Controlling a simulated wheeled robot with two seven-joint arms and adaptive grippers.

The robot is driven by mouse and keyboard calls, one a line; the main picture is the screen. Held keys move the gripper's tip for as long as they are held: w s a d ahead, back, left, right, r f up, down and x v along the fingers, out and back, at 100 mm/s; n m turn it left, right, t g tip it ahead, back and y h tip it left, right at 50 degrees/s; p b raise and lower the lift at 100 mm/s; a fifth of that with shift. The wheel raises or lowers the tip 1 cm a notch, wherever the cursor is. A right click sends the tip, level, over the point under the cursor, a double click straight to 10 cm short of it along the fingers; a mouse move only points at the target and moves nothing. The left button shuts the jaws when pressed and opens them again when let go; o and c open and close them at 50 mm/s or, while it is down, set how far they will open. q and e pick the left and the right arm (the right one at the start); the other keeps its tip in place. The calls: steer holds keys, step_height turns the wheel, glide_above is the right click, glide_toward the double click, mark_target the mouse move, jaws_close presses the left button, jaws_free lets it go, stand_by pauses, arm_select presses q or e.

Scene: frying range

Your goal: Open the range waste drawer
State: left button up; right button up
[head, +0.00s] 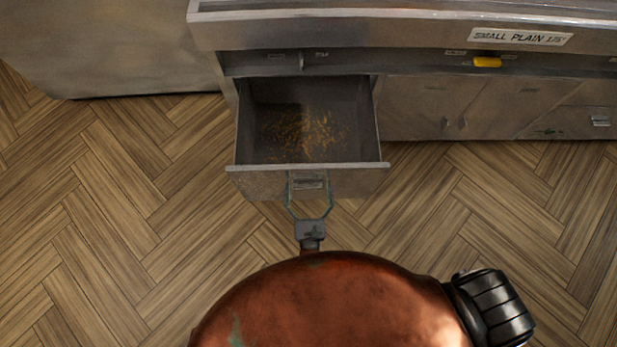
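The waste drawer (380,165) is a grey metal drawer under the range counter in the head view. It stands pulled out well clear of the cabinet front, with brown and orange crumbs on its dark floor. Its handle (308,184) is in the middle of the drawer front. My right gripper (310,186) is at the handle, its two fingers spread to either side and seeming to press on its ends. The exact contact is too small to see. My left gripper is not in view.
Closed cabinet doors (435,105) stand to the right. A large metal unit (110,45) stands to the left. The wooden floor (110,220) is clear around the drawer.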

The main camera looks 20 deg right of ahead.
mark_target(308, 170)
step_height(308, 170, up, 10)
steer(key=shift+f, duration=0.1)
stand_by(0.6)
stand_by(0.5)
